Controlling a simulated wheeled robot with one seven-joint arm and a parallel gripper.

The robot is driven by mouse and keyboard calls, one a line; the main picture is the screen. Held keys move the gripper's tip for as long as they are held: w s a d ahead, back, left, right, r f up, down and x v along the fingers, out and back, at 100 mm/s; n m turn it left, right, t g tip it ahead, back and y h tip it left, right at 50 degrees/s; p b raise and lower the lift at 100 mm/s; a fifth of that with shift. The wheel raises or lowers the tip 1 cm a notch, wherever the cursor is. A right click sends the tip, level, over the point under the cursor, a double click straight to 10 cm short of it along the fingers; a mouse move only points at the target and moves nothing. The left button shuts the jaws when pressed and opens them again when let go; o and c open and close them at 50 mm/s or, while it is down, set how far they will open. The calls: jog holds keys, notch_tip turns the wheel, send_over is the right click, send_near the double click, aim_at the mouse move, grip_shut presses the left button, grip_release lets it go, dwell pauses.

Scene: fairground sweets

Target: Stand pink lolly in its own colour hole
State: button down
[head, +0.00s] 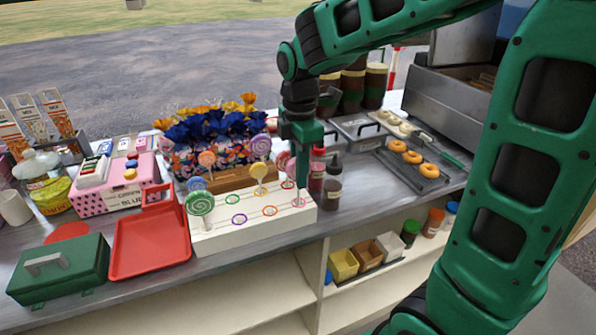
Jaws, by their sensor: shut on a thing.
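My gripper (300,182) points down over the right part of the white lolly stand (220,240). It is shut on the pink lolly; a pink head (291,168) shows partly beside the fingers, and the jaws cover much of the rest. A thin stick seems to reach down towards a pink-ringed hole (298,202) at the stand's front right. I cannot tell whether the stick's tip is inside that hole. Other coloured rings, such as a purple one (239,218) and an orange one (270,211), mark the stand's top.
A green swirl lolly (200,204) and a yellow lolly (259,171) stand left of my gripper. Dark sauce bottles (332,187) are close on its right. A red tray (150,262) and green box (60,275) lie left. Doughnuts (413,157) sit on a rack at right.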

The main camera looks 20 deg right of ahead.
jog(key=shift+f, duration=1.15)
jog(key=c, duration=1.1)
grip_release()
jog(key=shift+r, duration=4.55)
